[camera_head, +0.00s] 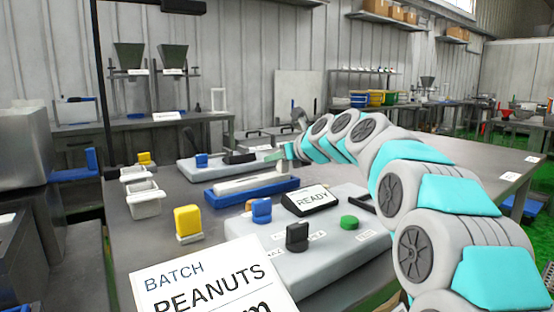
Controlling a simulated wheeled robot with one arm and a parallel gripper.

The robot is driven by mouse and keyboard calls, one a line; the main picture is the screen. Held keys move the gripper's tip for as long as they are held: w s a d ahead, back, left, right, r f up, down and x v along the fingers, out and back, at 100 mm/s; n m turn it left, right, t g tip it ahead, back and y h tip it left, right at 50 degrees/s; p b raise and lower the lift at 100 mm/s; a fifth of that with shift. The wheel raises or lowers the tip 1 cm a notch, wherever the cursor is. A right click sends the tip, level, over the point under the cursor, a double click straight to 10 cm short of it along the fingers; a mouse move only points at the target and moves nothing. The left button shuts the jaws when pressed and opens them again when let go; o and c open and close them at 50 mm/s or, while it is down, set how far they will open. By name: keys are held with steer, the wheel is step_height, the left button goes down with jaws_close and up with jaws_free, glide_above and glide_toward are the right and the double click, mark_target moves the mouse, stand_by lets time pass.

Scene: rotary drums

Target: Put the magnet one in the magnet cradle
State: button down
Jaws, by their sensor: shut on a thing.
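My arm reaches in from the right, and my gripper (287,152) is at the far side of the table, small and partly hidden by my own wrist. It is shut on a small grey-green piece (272,156), which I cannot clearly identify as magnet one. Just in front of and below it lies a long blue tray (226,200) with a pale bar-shaped part (250,184) along its top. This looks like the magnet cradle, but no label on it can be read. Whether the held piece touches anything is unclear.
A grey panel (330,255) in front carries a black READY display (311,200), a green button (349,222) and blue and black knobs. A yellow block (188,222) and white bins (145,198) stand left. A PEANUTS batch card (205,285) fills the front. Behind is another grey base (205,172).

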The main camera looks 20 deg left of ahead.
steer(key=c, duration=0.6)
jaws_free()
steer(key=shift+s+d+r, duration=0.1)
steer(key=shift+r, duration=0.05)
steer(key=v, duration=1.1)
steer(key=shift+s+d, duration=0.25)
steer(key=shift+s, duration=0.05)
steer(key=shift+r, duration=0.1)
